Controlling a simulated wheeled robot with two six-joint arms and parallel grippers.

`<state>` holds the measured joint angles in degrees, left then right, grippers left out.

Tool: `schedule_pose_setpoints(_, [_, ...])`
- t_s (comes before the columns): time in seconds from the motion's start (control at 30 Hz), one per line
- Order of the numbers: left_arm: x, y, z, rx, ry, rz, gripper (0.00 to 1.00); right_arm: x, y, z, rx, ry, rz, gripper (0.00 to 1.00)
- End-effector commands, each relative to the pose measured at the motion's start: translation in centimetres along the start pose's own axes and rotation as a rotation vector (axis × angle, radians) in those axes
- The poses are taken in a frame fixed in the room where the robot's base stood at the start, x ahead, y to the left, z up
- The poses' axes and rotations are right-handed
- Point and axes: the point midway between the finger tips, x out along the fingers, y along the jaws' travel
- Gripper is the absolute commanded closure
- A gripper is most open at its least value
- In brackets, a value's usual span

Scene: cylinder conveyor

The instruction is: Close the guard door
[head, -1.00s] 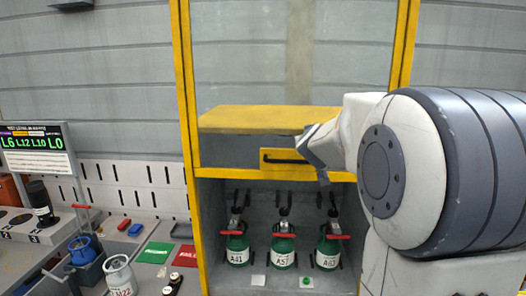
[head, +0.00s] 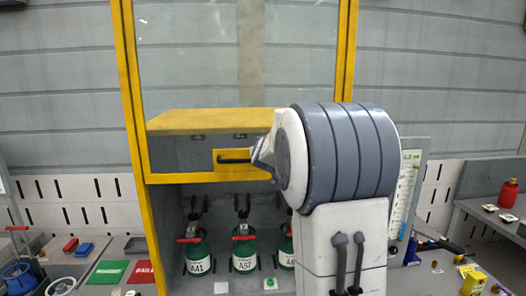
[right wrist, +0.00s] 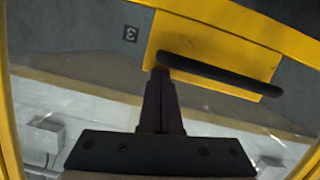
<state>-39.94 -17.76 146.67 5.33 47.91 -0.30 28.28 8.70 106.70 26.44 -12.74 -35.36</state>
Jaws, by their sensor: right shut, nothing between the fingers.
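The guard door is a clear panel in a yellow frame, its bottom rail (head: 185,178) well above the cabinet floor, leaving the lower front uncovered. A black bar handle (head: 236,160) sits on a yellow plate at that rail; the handle also shows in the right wrist view (right wrist: 222,77). My right gripper (head: 262,153) is at the right end of the handle in the head view, partly hidden by my arm. In the right wrist view its fingers (right wrist: 160,80) are together and empty, tips by the handle's left end; I cannot tell whether they touch. My left gripper is out of view.
Green cylinders (head: 244,252) with red handles stand in the open bay below the door; my arm partly hides the rightmost. Green (head: 108,271) and red mats lie left on the bench. A side table (head: 500,222) with a red bottle stands at right.

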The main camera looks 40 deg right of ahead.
Motion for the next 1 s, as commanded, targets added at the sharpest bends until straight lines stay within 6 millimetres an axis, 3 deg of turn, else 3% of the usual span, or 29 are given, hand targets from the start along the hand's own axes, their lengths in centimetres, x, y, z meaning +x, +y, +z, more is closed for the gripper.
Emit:
schedule_pose_setpoints(0.17, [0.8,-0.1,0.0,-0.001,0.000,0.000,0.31,0.2,-0.1,0.8,0.000,-0.001,0.000,1.00])
schedule_pose_setpoints(0.37, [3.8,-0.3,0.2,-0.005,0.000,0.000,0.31,1.1,-0.8,4.3,-0.001,-0.005,0.000,1.00])
schedule_pose_setpoints(1.0, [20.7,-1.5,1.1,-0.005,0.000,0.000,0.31,5.8,-4.4,23.1,-0.001,-0.006,0.000,1.00])
